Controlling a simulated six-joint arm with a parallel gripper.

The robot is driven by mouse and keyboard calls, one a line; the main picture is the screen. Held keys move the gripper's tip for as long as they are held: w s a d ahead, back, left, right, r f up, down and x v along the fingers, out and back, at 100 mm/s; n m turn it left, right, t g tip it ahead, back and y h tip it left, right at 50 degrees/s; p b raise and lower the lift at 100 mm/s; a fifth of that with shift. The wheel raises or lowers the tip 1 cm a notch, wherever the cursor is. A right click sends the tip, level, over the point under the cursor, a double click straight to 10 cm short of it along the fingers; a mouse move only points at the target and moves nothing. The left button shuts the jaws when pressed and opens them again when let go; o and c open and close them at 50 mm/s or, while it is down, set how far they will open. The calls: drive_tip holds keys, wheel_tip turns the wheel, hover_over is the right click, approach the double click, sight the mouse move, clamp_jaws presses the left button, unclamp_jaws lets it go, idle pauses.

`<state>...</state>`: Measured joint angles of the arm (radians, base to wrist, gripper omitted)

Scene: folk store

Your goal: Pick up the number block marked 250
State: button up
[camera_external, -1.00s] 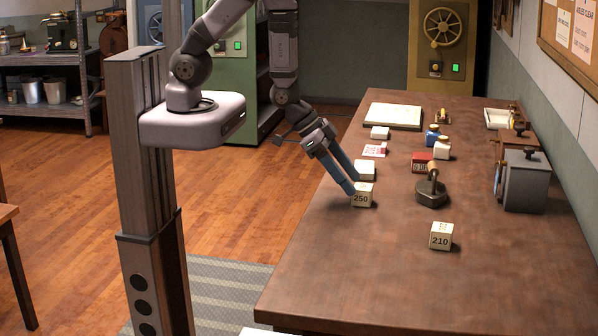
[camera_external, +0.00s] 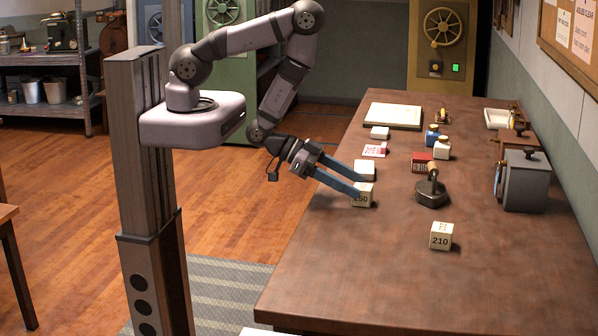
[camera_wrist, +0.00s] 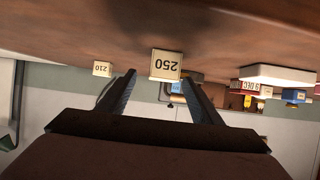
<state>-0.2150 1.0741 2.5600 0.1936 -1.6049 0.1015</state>
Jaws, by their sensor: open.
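The number block marked 250 (camera_external: 362,196) is a cream cube on the brown table. Its marked face shows upside down in the wrist view (camera_wrist: 166,65), between and beyond the fingertips. My gripper (camera_external: 358,183) is open and reaches in low from the left, with its fingertips at the block. In the external view one blue finger overlaps the block's upper part. I cannot tell whether the fingers touch it. The wrist view shows both fingers (camera_wrist: 160,75) apart, with nothing held.
A block marked 210 (camera_external: 441,236) stands to the front right. A white block (camera_external: 366,170) sits just behind the 250 block. A dark metal weight with a handle (camera_external: 432,193) stands to the right, near a red block (camera_external: 422,162). The table's front (camera_external: 400,290) is clear.

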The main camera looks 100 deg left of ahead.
sight(372, 194)
drive_tip(key=shift+w+f+b, duration=0.45)
drive_tip(key=shift+w+b, duration=0.15)
drive_tip(key=shift+b, duration=0.4)
drive_tip(key=shift+w+b, duration=0.35)
drive_tip(key=shift+b, duration=0.1)
drive_tip(key=shift+w+f, duration=0.1)
drive_tip(key=b+x, duration=0.1)
drive_tip(key=b, duration=0.1)
drive_tip(key=b+x, duration=0.1)
drive_tip(key=b, duration=0.1)
drive_tip(key=b+x, duration=0.1)
drive_tip(key=b, duration=0.1)
drive_tip(key=shift+a, duration=0.25)
drive_tip(key=shift+b+x, duration=1)
drive_tip(key=shift+b, duration=0.15)
drive_tip(key=c, duration=1.2)
